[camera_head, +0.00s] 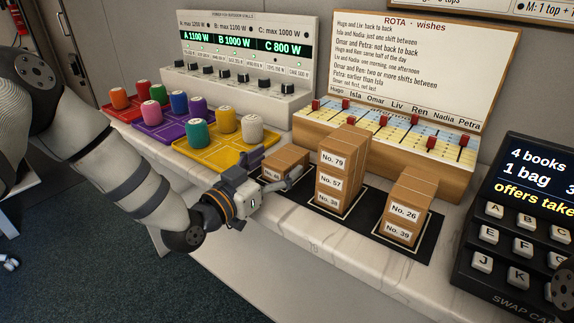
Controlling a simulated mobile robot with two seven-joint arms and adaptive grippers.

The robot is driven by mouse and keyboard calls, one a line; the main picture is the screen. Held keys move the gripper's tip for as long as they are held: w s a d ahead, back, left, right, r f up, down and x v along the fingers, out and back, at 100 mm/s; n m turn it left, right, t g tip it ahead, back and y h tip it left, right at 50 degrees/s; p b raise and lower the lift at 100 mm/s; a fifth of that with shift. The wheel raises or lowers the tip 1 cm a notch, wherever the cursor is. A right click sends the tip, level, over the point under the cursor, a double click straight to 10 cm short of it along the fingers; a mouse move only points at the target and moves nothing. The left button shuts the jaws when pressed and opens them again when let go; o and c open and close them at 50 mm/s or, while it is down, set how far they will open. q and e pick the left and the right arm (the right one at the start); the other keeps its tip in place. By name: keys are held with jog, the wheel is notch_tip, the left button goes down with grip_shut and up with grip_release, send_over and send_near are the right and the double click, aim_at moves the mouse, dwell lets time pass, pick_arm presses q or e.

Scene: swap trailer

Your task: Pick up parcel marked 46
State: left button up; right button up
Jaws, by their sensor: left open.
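A low brown parcel (288,158) sits by itself on the left black mat. Its label is partly hidden and too small to read surely; no other visible label reads 46. My left gripper (279,168) is open at the front of this parcel, with its fingers close about its near end. I cannot tell whether they touch it. A middle stack holds parcels No. 79 (333,161), No. 57 (330,181) and a lowest one (328,200) that seems to read No. 38. A right stack holds No. 26 (404,212) and No. 39 (398,233). My right gripper is out of view.
The mats lie on a pale marble-look counter (350,262). Behind stand a rota board (420,65) with sliders and a power panel (245,85). Coloured trays with cylinders, including a yellow tray (215,158), are at left. A keypad display (525,215) is at right.

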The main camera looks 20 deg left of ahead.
pick_arm(q)
jog(key=shift+w+r, duration=0.1)
jog(key=c, duration=1.3)
